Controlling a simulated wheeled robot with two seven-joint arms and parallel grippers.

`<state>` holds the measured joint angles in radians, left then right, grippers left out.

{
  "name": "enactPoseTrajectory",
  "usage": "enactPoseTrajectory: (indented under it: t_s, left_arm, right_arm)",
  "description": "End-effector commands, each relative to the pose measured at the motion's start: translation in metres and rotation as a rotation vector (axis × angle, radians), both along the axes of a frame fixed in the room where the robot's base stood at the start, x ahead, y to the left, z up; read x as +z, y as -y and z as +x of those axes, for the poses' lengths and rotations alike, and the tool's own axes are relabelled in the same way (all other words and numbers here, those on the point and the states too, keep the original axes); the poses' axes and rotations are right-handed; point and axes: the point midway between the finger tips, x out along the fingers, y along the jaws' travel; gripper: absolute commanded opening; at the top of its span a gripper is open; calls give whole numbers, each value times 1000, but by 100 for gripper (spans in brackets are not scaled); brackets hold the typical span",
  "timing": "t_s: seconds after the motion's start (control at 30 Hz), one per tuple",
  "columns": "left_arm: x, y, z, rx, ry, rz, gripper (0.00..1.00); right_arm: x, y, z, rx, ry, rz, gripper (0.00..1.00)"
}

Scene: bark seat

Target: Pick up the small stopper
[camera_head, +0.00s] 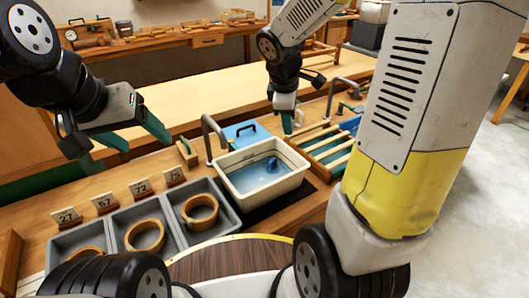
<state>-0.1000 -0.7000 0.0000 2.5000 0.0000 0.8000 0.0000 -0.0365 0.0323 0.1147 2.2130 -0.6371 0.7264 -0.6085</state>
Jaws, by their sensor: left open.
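A small blue piece (272,165) stands in the shallow water of the white basin (229,191); it looks like the stopper, but it is too small to be sure. My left gripper (140,142) is at the upper left, its teal fingers apart and empty, above the bench and well left of the basin. My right gripper (288,122) hangs just beyond the basin's far right corner, pointing down. Its fingers are seen nearly edge-on, so their opening is unclear.
Grey trays (226,222) with wooden rings and numbered cards stand left of the basin. A curved grey tap (208,128) rises behind it, beside a blue box (246,133). A slatted wooden rack (325,143) lies to the right. My large arm covers the right side.

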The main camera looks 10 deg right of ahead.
Motion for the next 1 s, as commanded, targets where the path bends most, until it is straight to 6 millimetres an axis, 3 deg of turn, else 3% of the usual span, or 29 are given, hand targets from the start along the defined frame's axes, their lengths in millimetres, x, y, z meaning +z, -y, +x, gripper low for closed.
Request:
enactPoseTrajectory:
  t_s: [0.1, 0.3, 0.5, 0.7, 1.0]
  left_arm:
    - [0, 0, 0, 0, 0, 0, 69]
    - [0, 0, 0, 0, 0, 0, 69]
    - [0, 0, 0, 0, 0, 0, 69]
    - [0, 0, 0, 0, 0, 0, 69]
    - [0, 0, 0, 0, 0, 0, 69]
  right_arm:
    - [-37, -2, 32, 209, -78, -107, 40]
    - [-104, -11, 79, 573, -196, -256, 40]
    - [-168, -25, 108, 881, -283, -350, 40]
    - [-199, -33, 119, 1028, -315, -387, 40]
    - [-227, -25, 127, 1040, -321, -391, 40]
